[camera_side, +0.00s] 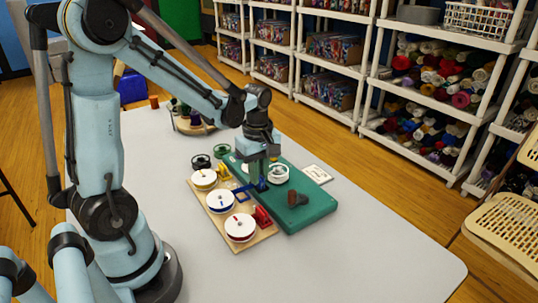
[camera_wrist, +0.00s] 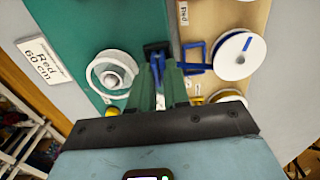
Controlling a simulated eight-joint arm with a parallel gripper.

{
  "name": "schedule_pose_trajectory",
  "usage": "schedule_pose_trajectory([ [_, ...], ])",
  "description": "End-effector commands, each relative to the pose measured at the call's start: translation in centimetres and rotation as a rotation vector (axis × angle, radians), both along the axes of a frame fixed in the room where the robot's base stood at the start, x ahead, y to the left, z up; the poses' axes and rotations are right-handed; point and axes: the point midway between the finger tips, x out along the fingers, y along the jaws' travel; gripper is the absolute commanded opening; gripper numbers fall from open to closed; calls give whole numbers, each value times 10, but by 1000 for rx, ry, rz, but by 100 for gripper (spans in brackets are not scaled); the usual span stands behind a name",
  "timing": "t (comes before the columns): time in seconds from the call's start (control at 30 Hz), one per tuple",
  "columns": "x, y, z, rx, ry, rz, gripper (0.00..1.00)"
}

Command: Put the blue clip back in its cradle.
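My gripper (camera_side: 259,178) points down over the left edge of the green board (camera_side: 307,214). In the wrist view its green fingers (camera_wrist: 160,76) are closed on the blue clip (camera_wrist: 156,49), which also shows below the fingers in the side view (camera_side: 262,187). The fingers hide part of the clip; I cannot tell whether it touches the board. The blue cradle (camera_wrist: 194,57), an open frame, stands empty on the wooden board (camera_wrist: 206,17), just right of the clip in the wrist view. Beside it is the white spool with blue thread (camera_wrist: 233,56).
A white spool (camera_side: 279,174) and a brown-handled tool (camera_side: 297,198) are on the green board. The wooden board also bears a yellow spool (camera_side: 204,179), a red spool (camera_side: 240,227) and a red clip (camera_side: 262,217). A label card (camera_side: 317,174) lies behind. The table's front right is clear.

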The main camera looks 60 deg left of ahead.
Motion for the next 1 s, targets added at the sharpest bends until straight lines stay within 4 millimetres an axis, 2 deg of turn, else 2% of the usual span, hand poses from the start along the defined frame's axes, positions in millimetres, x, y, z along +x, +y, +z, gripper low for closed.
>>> schedule_pose_trajectory([
  [0.17,0,0,5,0,0,0,0],
  [1.0,0,0,66,0,0,0,0],
])
